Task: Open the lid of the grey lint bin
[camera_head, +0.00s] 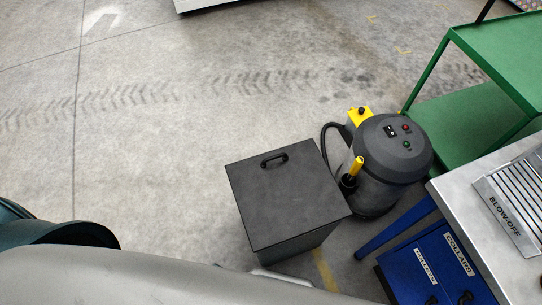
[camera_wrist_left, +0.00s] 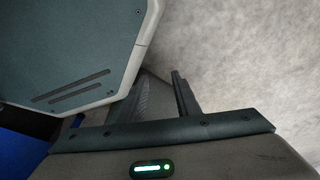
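The grey lint bin (camera_head: 290,245) is a dark box standing on the floor in the head view. Its flat lid (camera_head: 285,200) lies shut on top. A black handle (camera_head: 273,160) sits near the lid's far edge. My left gripper (camera_wrist_left: 184,94) shows in the left wrist view as dark finger parts beyond its palm plate. How far apart the fingers are is not clear. I see nothing held there, and the bin is not recognisable in that view. Neither gripper shows in the head view.
A dark round vacuum (camera_head: 393,150) with yellow parts and a hose stands close to the bin's right. A green cart (camera_head: 500,50), a blue cabinet (camera_head: 440,270) and a metal worktop (camera_head: 475,195) fill the right. The floor (camera_head: 150,160) left of the bin is clear.

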